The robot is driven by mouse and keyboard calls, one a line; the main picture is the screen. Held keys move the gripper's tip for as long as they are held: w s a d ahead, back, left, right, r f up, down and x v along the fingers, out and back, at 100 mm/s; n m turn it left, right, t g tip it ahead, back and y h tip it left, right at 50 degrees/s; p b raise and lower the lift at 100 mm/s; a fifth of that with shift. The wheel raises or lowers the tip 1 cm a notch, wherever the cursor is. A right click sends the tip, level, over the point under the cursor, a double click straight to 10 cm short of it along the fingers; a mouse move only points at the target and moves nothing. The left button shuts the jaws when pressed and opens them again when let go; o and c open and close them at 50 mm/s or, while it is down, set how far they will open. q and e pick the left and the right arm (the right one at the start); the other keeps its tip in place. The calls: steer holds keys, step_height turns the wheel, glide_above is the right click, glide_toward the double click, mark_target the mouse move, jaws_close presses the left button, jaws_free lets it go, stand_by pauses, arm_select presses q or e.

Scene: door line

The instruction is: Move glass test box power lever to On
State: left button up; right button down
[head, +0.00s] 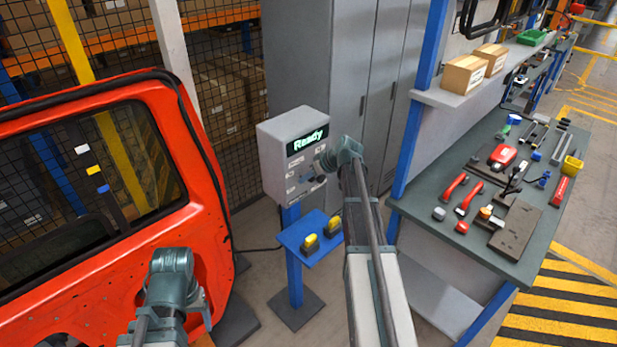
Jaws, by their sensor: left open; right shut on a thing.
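The glass test box (285,150) is a grey box on a blue post, with a lit display (307,139) reading "Ready" in green. My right gripper (323,164) is at the lower right of its front panel, shut on the power lever, which is mostly hidden behind the gripper. I cannot tell the lever's exact position. My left gripper (172,262) is open, in front of the lower part of the red door and away from the box. Its fingertips are hidden by its wrist.
The red door (195,165) with its window fills the left. A blue shelf (308,238) under the box holds two yellow-black devices (311,243). A grey workbench (440,205) with several tools stands at right. Grey cabinets (330,70) stand behind the box.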

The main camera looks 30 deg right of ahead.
steer(key=c, duration=0.6)
jaws_free()
steer(key=shift+p+v, duration=5.35)
steer(key=shift+v, duration=1.55)
